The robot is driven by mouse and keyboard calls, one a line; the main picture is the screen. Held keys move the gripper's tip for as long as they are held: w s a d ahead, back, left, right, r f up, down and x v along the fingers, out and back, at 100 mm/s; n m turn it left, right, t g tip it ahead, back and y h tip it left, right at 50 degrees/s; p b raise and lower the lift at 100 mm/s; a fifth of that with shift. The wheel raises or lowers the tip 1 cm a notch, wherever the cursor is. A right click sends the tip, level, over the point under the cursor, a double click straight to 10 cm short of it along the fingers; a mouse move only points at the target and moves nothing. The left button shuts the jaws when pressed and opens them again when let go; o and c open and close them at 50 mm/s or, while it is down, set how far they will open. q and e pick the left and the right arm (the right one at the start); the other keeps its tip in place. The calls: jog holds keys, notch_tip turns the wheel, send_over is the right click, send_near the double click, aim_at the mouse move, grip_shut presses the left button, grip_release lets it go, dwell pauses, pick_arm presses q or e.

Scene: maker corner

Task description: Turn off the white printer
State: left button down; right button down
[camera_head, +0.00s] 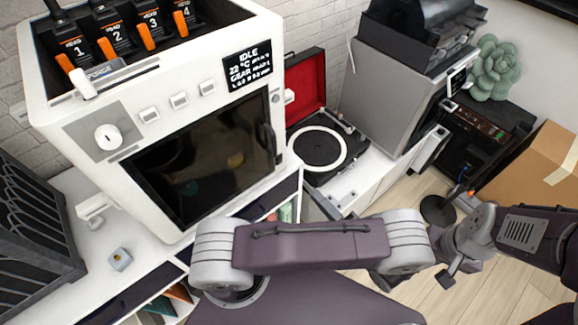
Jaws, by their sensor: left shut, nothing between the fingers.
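The white printer (192,72) stands on the white counter at the upper left. Its lit display (247,67) reads "IDLE" and "22 °C". A white lever (82,84) stands out by the "PURGE" label. I cannot tell which control is the power switch. My left gripper (448,272) is shut and empty at the right, well away from the printer; its fingertips show poorly. My right gripper is not seen.
A record player (318,150) with a red lid sits right of the printer, beside a grey machine (385,95). A cardboard box (530,165) is at the right edge. A dark rack (30,225) and small cube (120,258) are at left. My arm crosses the lower middle.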

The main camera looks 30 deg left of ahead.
aim_at(281, 158)
pick_arm(q)
jog(key=p+x, duration=0.2)
jog(key=x, duration=1.1)
jog(key=shift+a, duration=0.15)
jog(key=shift+a+r, duration=0.15)
jog(key=shift+r, duration=0.05)
jog(key=r+p, duration=0.1)
jog(key=p, duration=0.2)
jog(key=shift+r, duration=0.25)
jog(key=shift+g+h+p, duration=0.4)
jog(key=shift+p, duration=0.1)
jog(key=shift+f, duration=0.25)
jog(key=shift+a, duration=0.1)
